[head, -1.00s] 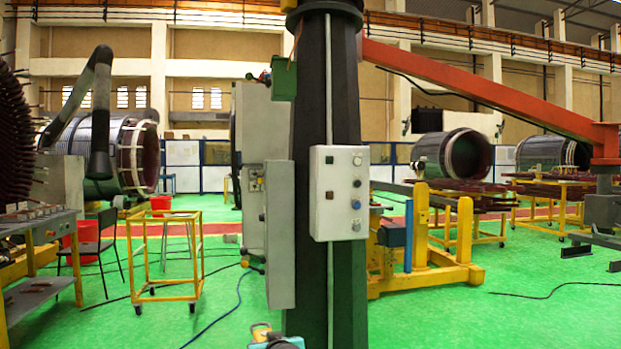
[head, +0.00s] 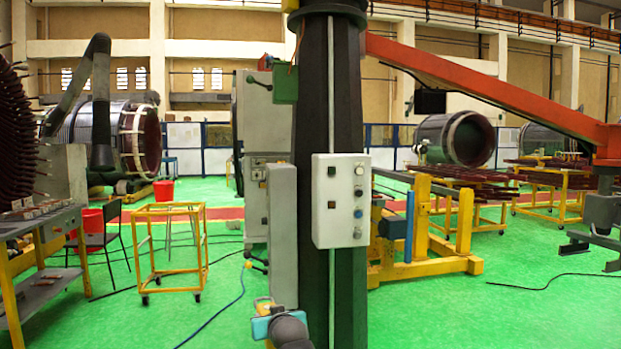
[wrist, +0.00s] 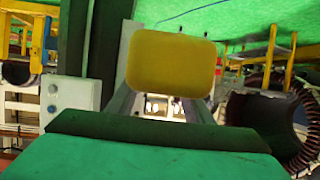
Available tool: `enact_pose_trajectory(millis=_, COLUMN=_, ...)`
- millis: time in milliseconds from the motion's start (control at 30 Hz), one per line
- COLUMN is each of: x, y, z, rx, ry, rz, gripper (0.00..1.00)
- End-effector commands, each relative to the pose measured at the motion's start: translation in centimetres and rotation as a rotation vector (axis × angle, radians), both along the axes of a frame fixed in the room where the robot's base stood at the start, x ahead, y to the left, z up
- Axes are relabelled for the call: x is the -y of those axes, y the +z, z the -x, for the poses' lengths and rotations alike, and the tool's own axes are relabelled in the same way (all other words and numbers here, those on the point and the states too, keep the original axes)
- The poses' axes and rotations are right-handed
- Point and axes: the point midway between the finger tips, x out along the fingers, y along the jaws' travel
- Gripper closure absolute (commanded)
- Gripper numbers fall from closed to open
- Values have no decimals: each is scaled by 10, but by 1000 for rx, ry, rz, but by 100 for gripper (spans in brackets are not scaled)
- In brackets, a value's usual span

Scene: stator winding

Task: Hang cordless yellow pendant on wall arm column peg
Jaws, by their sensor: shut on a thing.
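The yellow pendant (head: 264,303) shows small at the bottom of the head view, in front of the column's lower left side. In the wrist view it is a plain rounded yellow block (wrist: 171,65), and no cord shows on it. My gripper (head: 265,314) is shut on the pendant and holds it in the air; the fingers are hard to make out. The dark wall arm column (head: 314,130) stands upright in the middle of the head view, above and behind my gripper. It also shows in the wrist view (wrist: 87,60). I cannot pick out the peg.
A white control box (head: 341,200) is fixed on the column's front. A grey cabinet (head: 283,235) stands at its left side, close to my gripper. A red boom (head: 480,90) reaches right.

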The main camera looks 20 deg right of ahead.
Motion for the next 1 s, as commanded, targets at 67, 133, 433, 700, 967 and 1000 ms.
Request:
enact_pose_trajectory(millis=67, x=0, y=20, z=0, rx=3, ry=0, rz=0, gripper=95)
enact_pose_trajectory(millis=133, x=0, y=30, z=0, rx=3, ry=0, rz=0, gripper=95)
enact_pose_trajectory(millis=433, x=0, y=67, z=0, rx=3, ry=0, rz=0, gripper=95)
enact_pose_trajectory(millis=700, x=1, y=76, z=0, rx=3, ry=-1, rz=0, gripper=95)
enact_pose_trajectory(millis=967, x=2, y=75, z=0, rx=3, ry=-2, rz=0, gripper=95)
enact_pose_trajectory(millis=1000, x=2, y=75, z=0, rx=3, ry=-2, rz=0, gripper=95)
